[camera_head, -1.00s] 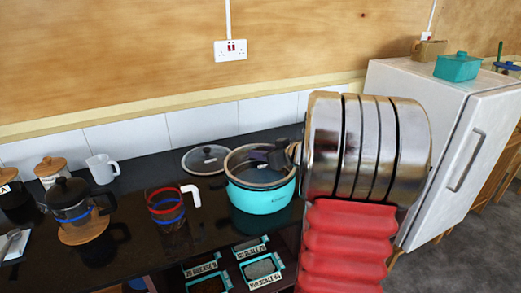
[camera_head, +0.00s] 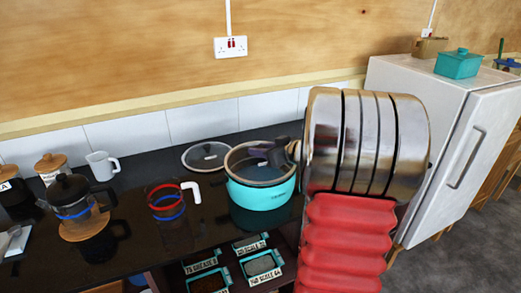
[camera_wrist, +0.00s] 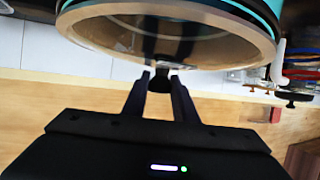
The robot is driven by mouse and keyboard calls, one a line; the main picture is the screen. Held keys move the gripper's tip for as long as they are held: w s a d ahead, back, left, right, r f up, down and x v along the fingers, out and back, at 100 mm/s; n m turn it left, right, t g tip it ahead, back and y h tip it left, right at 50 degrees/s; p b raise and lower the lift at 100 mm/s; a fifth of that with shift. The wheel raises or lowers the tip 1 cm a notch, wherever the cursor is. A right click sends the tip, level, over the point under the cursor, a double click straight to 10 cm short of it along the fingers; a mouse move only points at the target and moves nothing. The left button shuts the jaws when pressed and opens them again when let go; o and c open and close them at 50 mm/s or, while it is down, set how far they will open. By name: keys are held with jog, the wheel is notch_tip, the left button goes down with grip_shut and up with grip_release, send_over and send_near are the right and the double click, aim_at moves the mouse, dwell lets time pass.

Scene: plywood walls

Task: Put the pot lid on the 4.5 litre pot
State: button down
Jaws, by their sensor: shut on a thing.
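The teal pot (camera_head: 262,195) stands on the dark counter; its teal side also shows at the top right of the wrist view (camera_wrist: 270,8). A glass lid with a tan rim (camera_head: 232,170) is over the pot's mouth and also shows in the wrist view (camera_wrist: 235,40). I cannot tell whether its rim touches the pot all round. My gripper (camera_head: 264,152) is above the lid; in the wrist view its fingers (camera_wrist: 160,80) are shut on the lid's black knob. Part of the pot's right top edge is hidden by my arm.
Another glass lid (camera_head: 206,156) lies on the counter left of the pot. A glass jug with a white handle (camera_head: 168,203), a French press (camera_head: 72,203) and a white mug (camera_head: 102,166) stand further left. Small labelled trays (camera_head: 262,268) sit below in front. A white fridge (camera_head: 430,115) is at right.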

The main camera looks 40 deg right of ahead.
jog(key=shift+f, duration=0.35)
dwell(0.3)
jog(key=c, duration=1.4)
grip_release()
jog(key=shift+o, duration=0.2)
jog(key=shift+s, duration=0.1)
jog(key=v, duration=1.3)
jog(key=shift+s, duration=0.3)
